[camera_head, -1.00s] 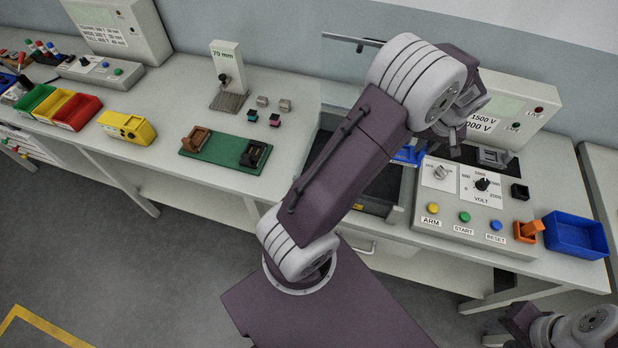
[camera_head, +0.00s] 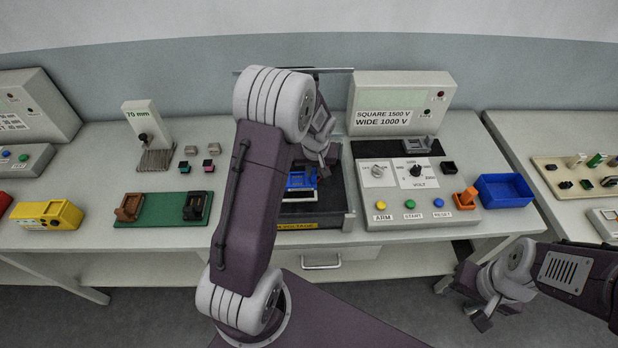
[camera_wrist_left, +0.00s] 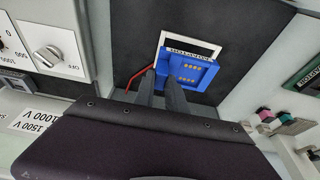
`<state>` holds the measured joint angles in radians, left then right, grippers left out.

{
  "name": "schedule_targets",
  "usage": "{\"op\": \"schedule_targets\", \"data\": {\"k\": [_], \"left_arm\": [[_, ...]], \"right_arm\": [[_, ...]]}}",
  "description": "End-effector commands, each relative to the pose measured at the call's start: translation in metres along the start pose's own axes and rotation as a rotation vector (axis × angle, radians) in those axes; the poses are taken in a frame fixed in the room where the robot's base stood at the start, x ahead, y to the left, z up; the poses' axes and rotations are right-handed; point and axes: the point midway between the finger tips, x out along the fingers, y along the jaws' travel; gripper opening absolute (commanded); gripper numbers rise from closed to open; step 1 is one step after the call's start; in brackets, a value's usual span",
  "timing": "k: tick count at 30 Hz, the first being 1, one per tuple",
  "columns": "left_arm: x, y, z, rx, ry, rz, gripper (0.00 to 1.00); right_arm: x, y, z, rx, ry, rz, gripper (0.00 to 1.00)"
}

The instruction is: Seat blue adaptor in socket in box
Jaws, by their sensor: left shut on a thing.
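The blue adaptor (camera_head: 300,182) lies in the dark open box (camera_head: 290,219) in the middle of the bench. In the left wrist view the adaptor (camera_wrist_left: 187,74) shows gold contacts and a printed label on its edge, beside a white frame (camera_wrist_left: 190,43) over the black floor. My left gripper (camera_wrist_left: 160,82) is shut on the adaptor's near edge, fingers close together. In the head view my left gripper (camera_head: 322,160) is above the box, partly hidden by its arm. My right gripper (camera_head: 478,302) hangs low at the front right, away from the bench things.
A green board (camera_head: 165,210) lies to the left. A red wire (camera_wrist_left: 137,76) runs beside the adaptor.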

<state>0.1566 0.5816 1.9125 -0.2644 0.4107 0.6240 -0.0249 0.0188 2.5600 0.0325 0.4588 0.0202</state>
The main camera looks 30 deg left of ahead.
Motion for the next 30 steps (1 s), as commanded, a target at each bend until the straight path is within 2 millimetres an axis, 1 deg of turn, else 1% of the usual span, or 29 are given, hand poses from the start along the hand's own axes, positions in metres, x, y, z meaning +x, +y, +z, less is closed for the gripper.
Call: {"op": "schedule_targets", "data": {"k": [1,3,7,12,14,21,26,27,28,29,30], "left_arm": [[0.002,-0.006,-0.001,-0.002,0.000,-0.001,0.00],[0.006,-0.010,-0.001,0.000,0.001,0.001,0.00],[0.010,-0.011,0.000,0.002,0.001,0.000,0.00],[0.039,-0.011,0.009,0.003,-0.002,-0.001,0.00],[0.045,-0.010,0.010,0.001,0.000,0.000,0.00],[0.046,-0.010,0.009,0.002,0.002,0.001,0.00],[0.051,-0.010,0.011,0.001,0.002,0.001,0.00],[0.049,-0.010,0.011,0.001,0.002,0.001,0.27],[0.049,-0.010,0.011,0.001,0.002,0.001,0.35],[0.049,-0.010,0.011,0.001,0.001,0.001,0.38],[0.049,-0.010,0.011,0.001,0.001,0.001,0.38]], "right_arm": [[-0.003,0.000,0.000,0.000,0.000,0.000,0.38],[-0.003,0.000,0.000,0.000,0.000,0.000,0.38],[-0.002,0.000,0.000,0.000,0.000,0.000,0.38],[-0.001,0.000,0.000,0.000,0.000,0.000,0.38],[-0.001,0.000,0.000,0.000,0.000,0.000,0.38],[-0.001,0.000,0.000,0.000,0.000,0.000,0.38],[0.004,0.000,0.001,0.000,0.000,0.000,0.38],[0.003,0.000,0.000,0.000,0.000,0.000,0.38],[0.002,0.000,0.000,0.000,0.000,0.000,0.38],[0.002,0.000,0.000,0.000,0.000,0.000,0.38],[0.002,0.000,0.000,0.000,0.000,0.000,0.38]]}}
